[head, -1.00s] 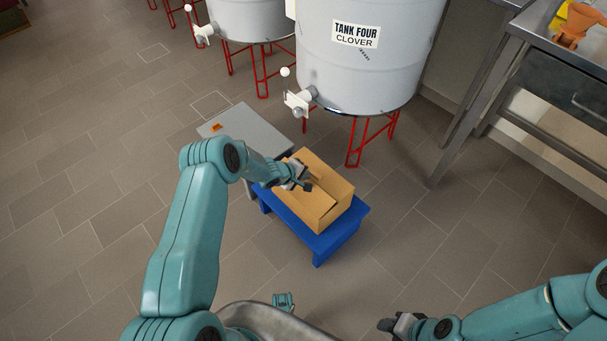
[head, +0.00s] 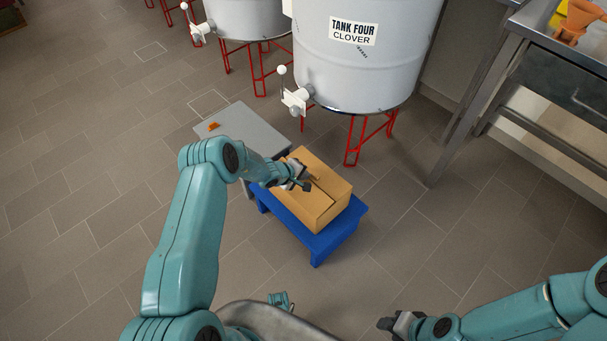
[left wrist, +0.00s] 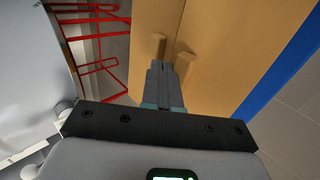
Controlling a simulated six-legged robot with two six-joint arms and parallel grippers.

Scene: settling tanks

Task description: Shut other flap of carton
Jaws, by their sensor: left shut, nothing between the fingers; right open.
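The tan cardboard carton (head: 335,193) sits on a low blue stool (head: 318,246) in the head view. Its two top flaps look flat or nearly flat, with a thin dark seam between them. Two small tan tabs stand up on the top in the left wrist view (left wrist: 184,62). My left gripper (head: 307,186) is shut and empty, just over or touching the carton top beside the seam. Its closed fingers (left wrist: 162,70) point at the tabs in the left wrist view; contact cannot be told. My right gripper (head: 386,324) is open, low at the bottom, away from the carton.
A grey table (head: 246,130) with a small orange object (head: 213,126) stands behind left of the stool. The Tank Four vessel (head: 365,55) on red legs stands behind, its valve (head: 297,100) facing forward. A metal bench (head: 520,50) is at right. Floor right of the stool is clear.

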